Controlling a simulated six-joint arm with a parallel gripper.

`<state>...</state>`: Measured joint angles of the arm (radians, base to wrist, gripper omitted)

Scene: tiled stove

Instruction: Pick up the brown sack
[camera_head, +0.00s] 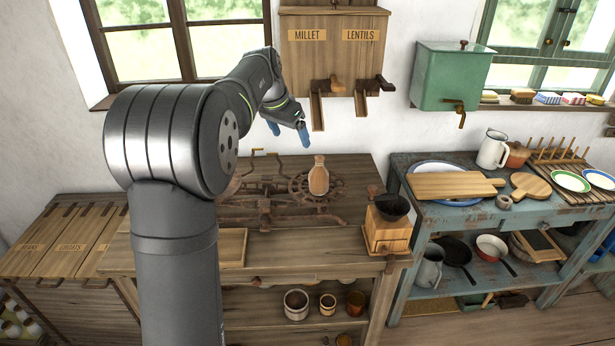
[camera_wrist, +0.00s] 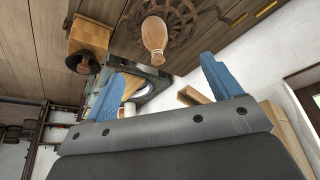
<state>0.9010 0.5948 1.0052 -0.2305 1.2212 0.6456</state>
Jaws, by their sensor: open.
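The brown sack (camera_head: 319,177) is small, with a tied narrow neck, and stands upright on the iron scale on the wooden table. It also shows in the wrist view (camera_wrist: 155,38), top centre, beyond the gap between my fingers. My gripper (camera_head: 288,130) is in the air above the back of the table, up and to the left of the sack and apart from it. Its two blue fingers are spread wide with nothing between them, as the wrist view also shows (camera_wrist: 168,86).
A wooden grinder (camera_head: 387,226) with a dark bowl stands right of the scale (camera_head: 265,192). The millet and lentils dispenser (camera_head: 333,50) hangs on the wall behind, its spouts reaching down near my gripper. A blue bench (camera_head: 480,215) with a cutting board and jug stands at the right.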

